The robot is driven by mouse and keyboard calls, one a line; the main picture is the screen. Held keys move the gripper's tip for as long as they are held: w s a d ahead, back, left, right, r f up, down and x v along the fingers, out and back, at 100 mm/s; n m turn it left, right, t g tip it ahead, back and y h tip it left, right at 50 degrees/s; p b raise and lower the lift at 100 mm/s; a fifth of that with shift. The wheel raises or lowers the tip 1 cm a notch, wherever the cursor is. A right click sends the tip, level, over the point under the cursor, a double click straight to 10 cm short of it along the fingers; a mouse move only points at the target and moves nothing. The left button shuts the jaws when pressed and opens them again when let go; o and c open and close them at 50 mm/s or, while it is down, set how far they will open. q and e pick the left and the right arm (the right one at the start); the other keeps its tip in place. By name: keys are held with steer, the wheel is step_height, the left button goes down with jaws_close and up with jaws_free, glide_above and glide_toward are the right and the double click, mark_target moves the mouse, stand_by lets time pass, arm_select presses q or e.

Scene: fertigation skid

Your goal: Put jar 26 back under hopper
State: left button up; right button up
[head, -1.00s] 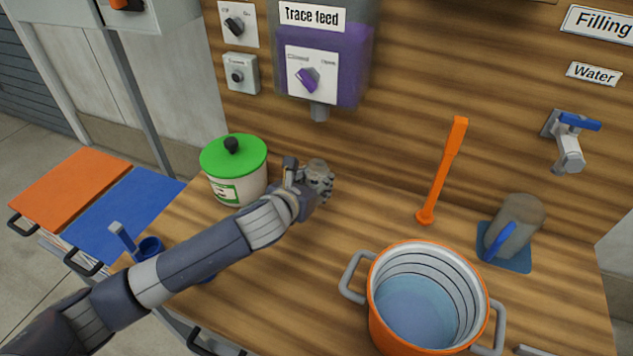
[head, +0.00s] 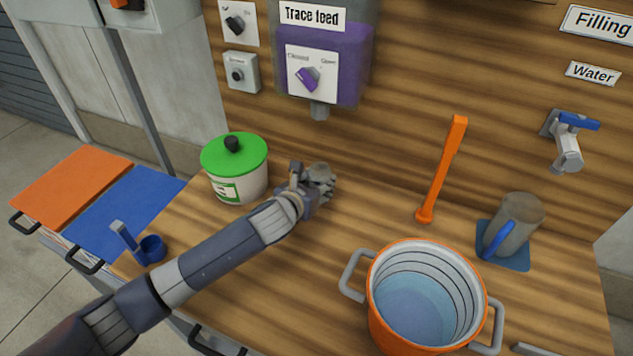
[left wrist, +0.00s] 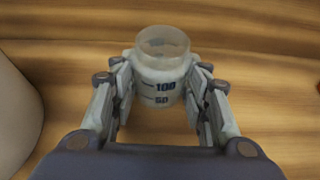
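A small clear jar (left wrist: 163,75) with marks 100 and 50 is between the fingers of my left gripper (left wrist: 165,88) in the left wrist view. The fingers lie close against both its sides, shut on it. No number 26 is readable. In the head view the left gripper (head: 318,182) is low over the wooden bench, below and in front of the purple Trace feed hopper (head: 330,60) and its grey spout (head: 320,110). The fingers hide most of the jar there. I cannot tell whether its base touches the bench. My right gripper is out of view.
A green-lidded pot (head: 236,170) stands just left of the gripper. An orange paddle (head: 440,170) leans on the back wall. A grey jug (head: 513,228) and an orange pot of liquid (head: 425,335) stand at right. A blue cup (head: 151,249) sits at left.

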arm_select(q)
steer(key=o, duration=0.4)
steer(key=shift+o, duration=0.2)
steer(key=shift+r, duration=0.2)
steer(key=v, duration=1.2)
